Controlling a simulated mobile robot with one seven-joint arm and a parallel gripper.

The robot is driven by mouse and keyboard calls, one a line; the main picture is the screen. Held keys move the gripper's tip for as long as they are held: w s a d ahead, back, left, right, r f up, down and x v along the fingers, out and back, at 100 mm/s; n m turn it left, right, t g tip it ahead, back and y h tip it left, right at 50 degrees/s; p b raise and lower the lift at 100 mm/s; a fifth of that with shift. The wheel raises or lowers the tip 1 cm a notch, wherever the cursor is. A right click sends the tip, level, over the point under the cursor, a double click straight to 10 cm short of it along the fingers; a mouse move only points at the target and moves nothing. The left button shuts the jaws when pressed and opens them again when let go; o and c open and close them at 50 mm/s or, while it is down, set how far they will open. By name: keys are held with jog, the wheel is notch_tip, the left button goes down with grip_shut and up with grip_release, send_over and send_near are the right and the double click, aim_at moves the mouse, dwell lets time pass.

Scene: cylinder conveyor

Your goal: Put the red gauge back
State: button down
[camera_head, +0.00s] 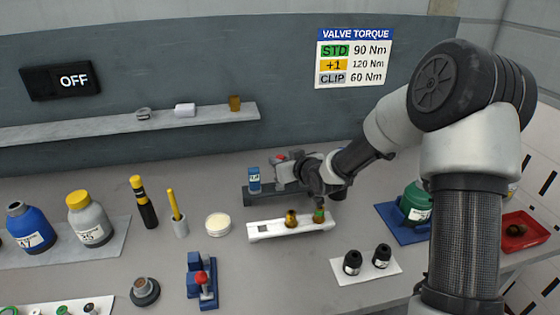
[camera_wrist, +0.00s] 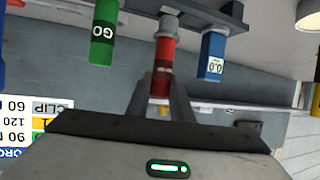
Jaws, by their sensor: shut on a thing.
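The red gauge (camera_wrist: 161,58) stands between my gripper's (camera_wrist: 160,88) two fingers in the wrist view, and the fingers are shut on it. Its grey end reaches toward the dark rack (camera_wrist: 235,18); I cannot tell whether it is seated there. A green gauge marked GO (camera_wrist: 104,40) and a blue gauge (camera_wrist: 212,58) are at the rack on either side of it. In the head view a bit of red gauge (camera_head: 280,157) shows at my gripper (camera_head: 283,171), just right of the blue gauge (camera_head: 254,180) on the dark rack (camera_head: 262,197). My gripper hides the green gauge there.
A white tray with valve pieces (camera_head: 265,231) lies in front of the rack, close below my wrist. A round cream dish (camera_head: 218,224) and a yellow-handled tool (camera_head: 175,208) stand to the left. A shelf (camera_head: 70,130) runs along the wall behind.

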jog(key=shift+f+b, duration=1.45)
jog(key=shift+f, duration=0.1)
jog(key=c, duration=1.5)
grip_release()
jog(key=shift+r, duration=0.1)
jog(key=shift+r+p, duration=1.9)
jog(key=shift+r, duration=1.1)
